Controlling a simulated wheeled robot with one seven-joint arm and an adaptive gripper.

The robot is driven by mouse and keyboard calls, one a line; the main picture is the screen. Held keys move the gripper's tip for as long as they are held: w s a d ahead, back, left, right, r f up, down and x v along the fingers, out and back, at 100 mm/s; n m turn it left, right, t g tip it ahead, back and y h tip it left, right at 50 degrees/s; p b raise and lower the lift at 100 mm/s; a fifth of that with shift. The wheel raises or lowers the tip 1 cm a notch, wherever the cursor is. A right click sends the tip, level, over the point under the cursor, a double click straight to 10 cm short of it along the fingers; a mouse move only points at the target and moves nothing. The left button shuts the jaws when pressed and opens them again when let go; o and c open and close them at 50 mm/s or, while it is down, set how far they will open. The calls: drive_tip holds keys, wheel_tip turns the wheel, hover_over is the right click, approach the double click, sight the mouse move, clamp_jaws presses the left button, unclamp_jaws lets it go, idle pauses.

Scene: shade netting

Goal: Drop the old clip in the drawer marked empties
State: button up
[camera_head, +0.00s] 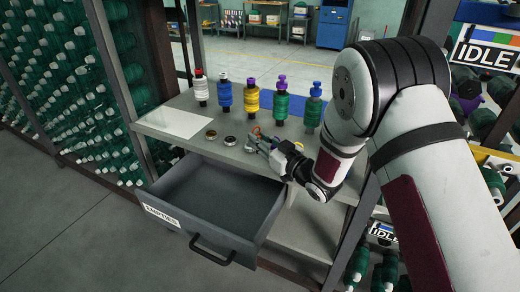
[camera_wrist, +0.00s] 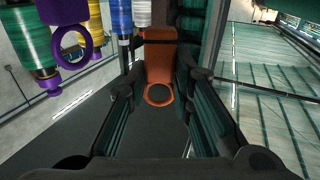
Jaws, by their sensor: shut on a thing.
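My gripper (camera_head: 260,138) is shut on the old clip, an orange piece with a ring at one end. The clip (camera_wrist: 160,65) sits between the two dark fingers in the wrist view, its ring toward the camera. In the head view only a small orange bit of the clip (camera_head: 256,131) shows at the fingertips. The gripper is over the grey tabletop, behind and to the right of the drawer. The grey drawer (camera_head: 240,238) is pulled open below the tabletop. Its front carries a white label reading EMPTIES, and its visible floor is bare.
Several coloured spools (camera_head: 252,99) stand in a row along the back of the tabletop (camera_head: 160,122). A white sheet (camera_head: 175,122) lies at the left. Small round pieces (camera_head: 230,141) sit near the front edge, left of my gripper. A rack of green spools (camera_head: 70,90) stands left.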

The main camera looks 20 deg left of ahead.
drive_tip(key=shift+f, duration=1.6)
drive_tip(key=shift+f, duration=0.1)
drive_tip(key=shift+f+b, duration=0.4)
drive_tip(key=shift+b, duration=0.05)
drive_tip(key=shift+f, duration=0.15)
drive_tip(key=o, duration=0.9)
drive_tip(key=shift+s, duration=0.1)
drive_tip(key=shift+o, duration=0.2)
drive_tip(key=shift+r+p, duration=0.4)
drive_tip(key=shift+r, duration=0.2)
drive_tip(key=v, duration=1.2)
